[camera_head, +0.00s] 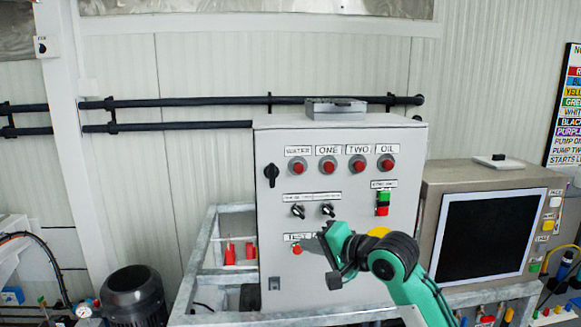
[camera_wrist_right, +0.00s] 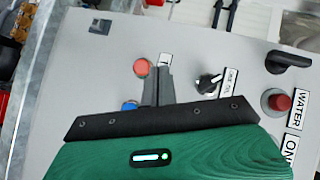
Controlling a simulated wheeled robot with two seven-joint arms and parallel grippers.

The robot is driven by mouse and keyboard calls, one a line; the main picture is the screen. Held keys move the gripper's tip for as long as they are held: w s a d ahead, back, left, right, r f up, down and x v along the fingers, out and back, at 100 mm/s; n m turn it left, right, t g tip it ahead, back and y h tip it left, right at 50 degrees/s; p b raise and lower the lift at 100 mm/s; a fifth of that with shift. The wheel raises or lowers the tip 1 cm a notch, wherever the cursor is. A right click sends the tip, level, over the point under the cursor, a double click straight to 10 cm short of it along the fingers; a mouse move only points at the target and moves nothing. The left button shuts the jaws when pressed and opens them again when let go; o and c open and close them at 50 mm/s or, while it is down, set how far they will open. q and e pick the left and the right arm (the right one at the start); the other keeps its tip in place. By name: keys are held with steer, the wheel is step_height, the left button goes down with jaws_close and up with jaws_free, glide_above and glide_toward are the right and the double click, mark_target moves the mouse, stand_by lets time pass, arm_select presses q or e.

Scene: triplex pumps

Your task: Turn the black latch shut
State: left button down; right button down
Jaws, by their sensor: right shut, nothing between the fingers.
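The black latch (camera_head: 271,175) is a dark handle on the left edge of the grey control cabinet (camera_head: 340,270). In the head view it stands roughly upright. It also shows at the upper right of the right wrist view (camera_wrist_right: 288,60). My right gripper (camera_head: 323,238) is in front of the lower part of the cabinet, below and to the right of the latch and apart from it. In the wrist view its fingers (camera_wrist_right: 157,82) are together and empty, in front of the test button area. Whether they touch the panel is unclear. My left gripper is not in view.
Red buttons (camera_head: 328,166) line the cabinet's top, with two black selector knobs (camera_head: 298,211) below. A red test button (camera_head: 297,250) is beside my gripper. A green and red switch (camera_head: 382,203) is at right. A screen panel (camera_head: 487,235) stands right of the cabinet.

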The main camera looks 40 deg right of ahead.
mark_target(295, 171)
steer(key=s+r+m+t+y, duration=0.1)
steer(key=s+r, duration=0.2)
steer(key=r, duration=0.5)
steer(key=s+r+m+t+y, duration=0.1)
steer(key=s+r+t, duration=0.1)
steer(key=r, duration=0.6)
steer(key=shift+s+a+r, duration=0.2)
steer(key=shift+s+r, duration=0.05)
steer(key=shift+s, duration=0.3)
steer(key=p+x, duration=0.4)
steer(key=x, duration=0.5)
steer(key=shift+r, duration=0.15)
steer(key=shift+w+a+p, duration=0.15)
steer(key=shift+w+p, duration=0.2)
steer(key=shift+w, duration=0.2)
